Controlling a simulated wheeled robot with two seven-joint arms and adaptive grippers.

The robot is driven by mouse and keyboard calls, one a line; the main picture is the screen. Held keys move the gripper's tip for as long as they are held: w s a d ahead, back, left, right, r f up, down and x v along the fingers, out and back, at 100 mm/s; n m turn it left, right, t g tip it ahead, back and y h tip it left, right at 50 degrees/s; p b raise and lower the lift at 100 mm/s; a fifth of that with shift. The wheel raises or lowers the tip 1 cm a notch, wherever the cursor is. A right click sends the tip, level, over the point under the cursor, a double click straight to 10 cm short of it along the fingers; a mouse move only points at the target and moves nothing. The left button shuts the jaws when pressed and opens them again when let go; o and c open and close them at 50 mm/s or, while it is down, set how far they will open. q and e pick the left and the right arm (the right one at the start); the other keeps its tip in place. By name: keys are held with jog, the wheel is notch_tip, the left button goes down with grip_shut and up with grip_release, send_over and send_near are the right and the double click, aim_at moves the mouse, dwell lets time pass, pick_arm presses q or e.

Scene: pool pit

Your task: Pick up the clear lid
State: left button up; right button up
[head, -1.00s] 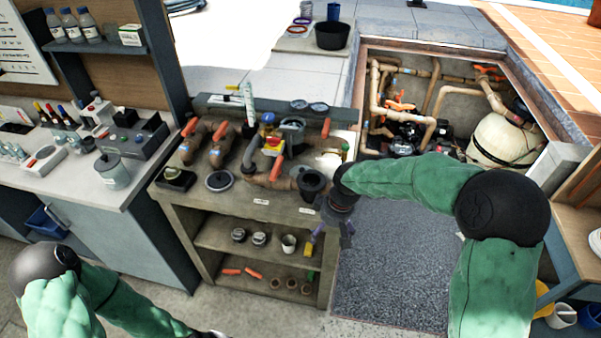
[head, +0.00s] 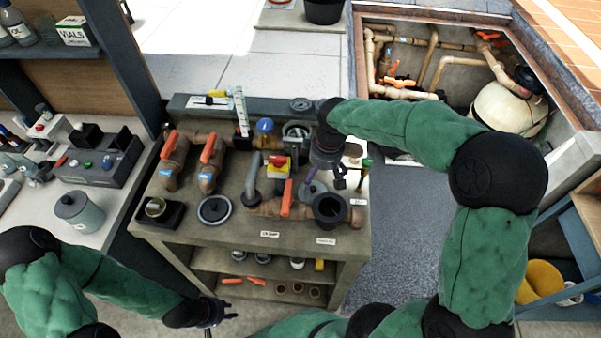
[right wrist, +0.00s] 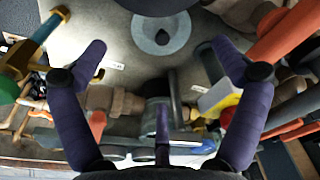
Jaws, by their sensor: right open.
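The clear lid (head: 312,189) looks like a pale translucent disc with a darker middle. It lies on the bench top, just behind the open black pot of the brown pipe fitting. In the right wrist view the lid (right wrist: 147,43) shows at the upper middle, with a dark knob. My right gripper (head: 338,180) is open and empty, pointing down above the bench beside the lid and partly covering it in the head view. Its purple fingers (right wrist: 155,52) are spread either side of the lid's place in the wrist picture, not touching it. My left gripper (head: 216,312) hangs low in front of the bench.
The black pot (head: 330,210) and an orange-handled pipe (head: 262,207) stand close by the lid. The pit (head: 450,75) opens at the back right.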

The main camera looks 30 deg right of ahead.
aim_at(314, 189)
jog(key=f, duration=0.1)
jog(key=f+b, duration=0.1)
jog(key=f, duration=0.1)
jog(key=w+f, duration=0.1)
jog(key=f, duration=0.1)
jog(key=shift+a, duration=0.1)
jog(key=shift+w+a+f+b, duration=0.15)
jog(key=shift+f+b, duration=0.2)
jog(key=shift+f, duration=0.55)
jog(key=shift+w+f+b, duration=0.15)
jog(key=shift+f+b, duration=0.15)
jog(key=shift+f, duration=0.6)
jog(key=shift+w+a+f+b, duration=0.15)
jog(key=shift+f+b, duration=0.2)
jog(key=shift+f, duration=0.55)
jog(key=shift+s, duration=0.1)
jog(key=c, duration=1.1)
jog(key=shift+c, duration=0.3)
